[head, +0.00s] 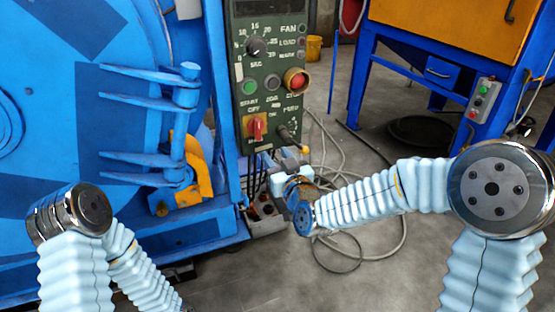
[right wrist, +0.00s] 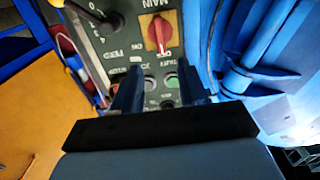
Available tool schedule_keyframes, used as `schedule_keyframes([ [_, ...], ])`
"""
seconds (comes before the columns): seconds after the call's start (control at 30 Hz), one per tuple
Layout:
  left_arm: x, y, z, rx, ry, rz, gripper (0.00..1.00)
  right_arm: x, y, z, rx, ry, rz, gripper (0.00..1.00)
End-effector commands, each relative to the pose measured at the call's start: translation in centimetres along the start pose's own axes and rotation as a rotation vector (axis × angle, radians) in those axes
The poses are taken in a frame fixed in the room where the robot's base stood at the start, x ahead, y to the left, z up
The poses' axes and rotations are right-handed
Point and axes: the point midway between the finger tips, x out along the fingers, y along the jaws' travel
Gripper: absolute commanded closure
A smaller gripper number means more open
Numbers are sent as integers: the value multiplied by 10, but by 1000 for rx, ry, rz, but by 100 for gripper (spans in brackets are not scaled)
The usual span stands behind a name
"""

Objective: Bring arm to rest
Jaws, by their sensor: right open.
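My right arm (head: 365,198) reaches in from the right, bent down and across toward the control panel (head: 245,60). My right gripper (head: 288,162) is at the panel's lower end, partly hidden by its own wrist in the head view. In the right wrist view its two dark fingers (right wrist: 159,80) are apart with nothing held between them. Panel buttons and the red rotary switch (right wrist: 158,32) show beyond them. My left arm (head: 125,255) is bent at the lower left and runs out of the bottom edge. My left gripper is out of view.
The big blue drum machine (head: 110,40) with its hinge arms (head: 140,100) fills the left. A lever (head: 290,138) juts from the panel near my right gripper. Loose cables (head: 340,165) lie on the floor. A blue and orange machine (head: 440,35) stands at the back right.

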Motion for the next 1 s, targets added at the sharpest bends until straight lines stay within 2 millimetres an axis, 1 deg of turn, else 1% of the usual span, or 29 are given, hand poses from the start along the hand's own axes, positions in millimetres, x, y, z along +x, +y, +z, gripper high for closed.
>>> schedule_keyframes([
  [0.3,0,0,0,0,0,0,100,-2,0,0,0,0,0,57],
  [0.37,-1,0,0,0,0,0,100,-3,1,3,3,-11,0,57],
  [0.43,-5,2,0,0,-1,0,100,-4,2,18,17,-58,-3,57],
  [0.47,-7,3,0,1,-1,1,100,-5,4,29,27,-92,-5,57],
  [0.57,-19,9,1,3,-2,2,100,-18,11,85,85,-271,-10,57],
  [0.6,-25,11,1,3,-3,2,100,-29,14,114,120,-365,-11,57],
  [0.67,-34,16,1,5,-4,3,100,-53,16,160,184,-524,-8,57],
  [0.7,-40,18,2,6,-4,4,100,-74,16,189,232,-633,-4,57],
  [0.77,-48,22,2,8,-5,5,100,-109,15,228,306,-792,6,57],
  [0.8,-52,25,2,9,-6,6,100,-134,12,251,356,-894,16,57],
  [0.87,-59,28,3,10,-7,7,100,-172,7,277,429,-1035,31,57],
  [0.9,-62,30,3,11,-8,7,100,-196,3,290,473,-1118,40,57],
  [1.0,-69,33,4,13,-9,8,100,-245,-8,311,564,-1283,61,57],
])
